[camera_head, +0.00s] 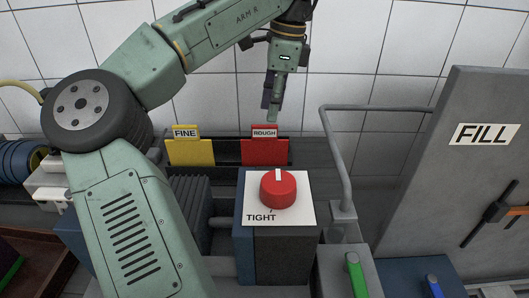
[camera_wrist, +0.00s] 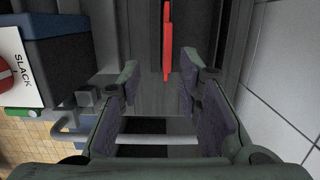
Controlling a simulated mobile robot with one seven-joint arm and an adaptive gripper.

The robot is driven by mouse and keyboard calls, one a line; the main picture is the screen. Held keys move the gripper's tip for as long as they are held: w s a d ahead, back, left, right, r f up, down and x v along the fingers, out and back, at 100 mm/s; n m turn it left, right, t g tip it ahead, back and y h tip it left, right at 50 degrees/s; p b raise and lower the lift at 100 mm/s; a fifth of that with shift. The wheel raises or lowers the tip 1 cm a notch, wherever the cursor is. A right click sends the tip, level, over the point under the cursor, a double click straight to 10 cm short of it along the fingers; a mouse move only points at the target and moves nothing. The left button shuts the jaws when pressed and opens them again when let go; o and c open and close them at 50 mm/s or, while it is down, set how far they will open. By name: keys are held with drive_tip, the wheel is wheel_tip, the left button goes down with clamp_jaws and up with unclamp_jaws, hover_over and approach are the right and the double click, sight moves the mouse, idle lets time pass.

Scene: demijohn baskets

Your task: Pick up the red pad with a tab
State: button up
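The red pad (camera_head: 265,153) stands upright in a dark rack, with a tab on top labelled ROUGH. In the wrist view the red pad (camera_wrist: 167,45) shows edge-on as a thin strip, beyond my fingertips and roughly in line with the gap between them. My gripper (camera_head: 270,108) hangs above and slightly right of the tab in the head view. In the wrist view my gripper (camera_wrist: 161,72) has its two fingers spread wide with nothing between them. I cannot tell the exact height of the fingertips over the tab.
A yellow pad (camera_head: 191,152) labelled FINE stands left of the red one. In front is a box with a red knob (camera_head: 278,189) marked TIGHT. A grey bent rail (camera_head: 340,165) and a FILL panel (camera_head: 450,165) are at right. A tiled wall stands close behind.

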sight(265, 125)
drive_tip(key=f, duration=0.2)
drive_tip(key=a+f, duration=0.1)
drive_tip(key=f, duration=0.1)
drive_tip(key=w+f, duration=0.1)
drive_tip(key=f, duration=0.1)
drive_tip(key=shift+a, duration=0.4)
drive_tip(key=shift+s+f, duration=0.1)
drive_tip(key=shift+f, duration=0.15)
drive_tip(key=shift+c, duration=0.4)
clamp_jaws()
